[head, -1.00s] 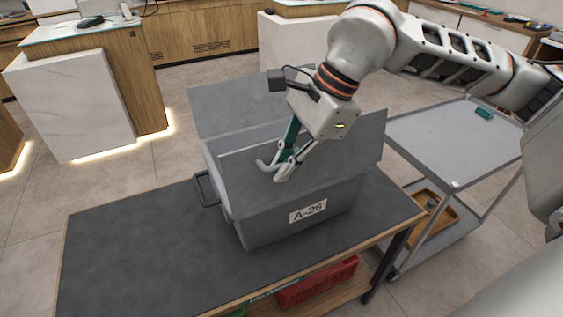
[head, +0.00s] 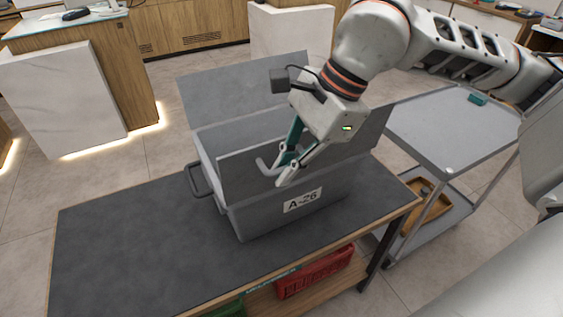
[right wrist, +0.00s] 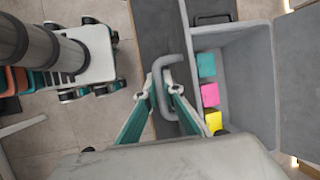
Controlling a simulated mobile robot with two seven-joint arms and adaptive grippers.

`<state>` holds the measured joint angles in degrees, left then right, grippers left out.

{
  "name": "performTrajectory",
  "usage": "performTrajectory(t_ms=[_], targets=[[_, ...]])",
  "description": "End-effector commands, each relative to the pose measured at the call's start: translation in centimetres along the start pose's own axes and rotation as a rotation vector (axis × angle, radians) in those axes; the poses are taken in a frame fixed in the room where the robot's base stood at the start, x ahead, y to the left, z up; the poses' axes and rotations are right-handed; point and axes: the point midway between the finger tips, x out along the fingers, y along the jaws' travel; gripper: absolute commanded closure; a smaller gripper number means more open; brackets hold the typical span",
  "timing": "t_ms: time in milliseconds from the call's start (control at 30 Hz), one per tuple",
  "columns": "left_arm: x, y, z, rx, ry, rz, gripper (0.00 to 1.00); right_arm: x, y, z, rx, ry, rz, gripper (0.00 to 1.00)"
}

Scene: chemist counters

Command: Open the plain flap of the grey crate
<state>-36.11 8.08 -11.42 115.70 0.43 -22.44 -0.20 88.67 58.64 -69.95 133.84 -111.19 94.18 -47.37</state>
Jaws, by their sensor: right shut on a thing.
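The grey crate (head: 255,222) with an "A-26" label stands on the dark-topped bench. Its far flap (head: 240,92) stands raised at the back. Its near flap (head: 235,180) is raised on my side and leans outward; it also shows edge-on in the right wrist view. My right gripper (head: 283,174) is shut on the grey bar handle (head: 263,167) of the near flap; the handle also shows between the fingers in the right wrist view (right wrist: 187,62). Inside the crate lie a teal block (right wrist: 206,65), a pink block (right wrist: 210,95) and a yellow block (right wrist: 214,122). My left gripper is out of view.
The bench top (head: 120,240) is clear left of the crate. A grey cart (head: 445,130) stands close on the right, with a small teal item on top and a wooden tray (head: 418,215) below. A red crate (head: 318,272) sits on the bench's lower shelf. White counters stand behind.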

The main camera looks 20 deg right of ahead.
Motion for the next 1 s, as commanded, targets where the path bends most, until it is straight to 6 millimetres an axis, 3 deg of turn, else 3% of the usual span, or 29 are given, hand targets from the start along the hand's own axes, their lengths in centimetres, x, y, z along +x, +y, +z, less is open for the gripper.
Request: performTrajectory(t_ms=[100, 367, 400, 433, 467, 800, 1000], targets=[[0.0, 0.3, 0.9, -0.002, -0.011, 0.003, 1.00, 0.3, 0.7, -0.2, 0.004, 0.001, 0.003, 1.00], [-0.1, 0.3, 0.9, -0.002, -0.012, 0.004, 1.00, 0.2, 0.8, -0.1, 0.004, 0.001, 0.002, 1.00], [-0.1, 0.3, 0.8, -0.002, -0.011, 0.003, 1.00, 0.2, 0.7, -0.1, 0.004, 0.001, 0.002, 0.82], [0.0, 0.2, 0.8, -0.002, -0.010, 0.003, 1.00, 0.2, 0.7, -0.1, 0.004, 0.001, 0.002, 0.75], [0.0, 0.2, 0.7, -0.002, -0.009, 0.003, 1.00, 0.2, 0.7, -0.1, 0.003, 0.001, 0.002, 0.73], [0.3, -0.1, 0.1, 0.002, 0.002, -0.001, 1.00, 0.0, 0.7, -0.1, 0.002, 0.000, 0.000, 0.73], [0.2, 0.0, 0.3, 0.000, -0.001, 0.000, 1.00, -2.4, 0.6, -0.1, 0.002, 0.000, -0.004, 0.73]])
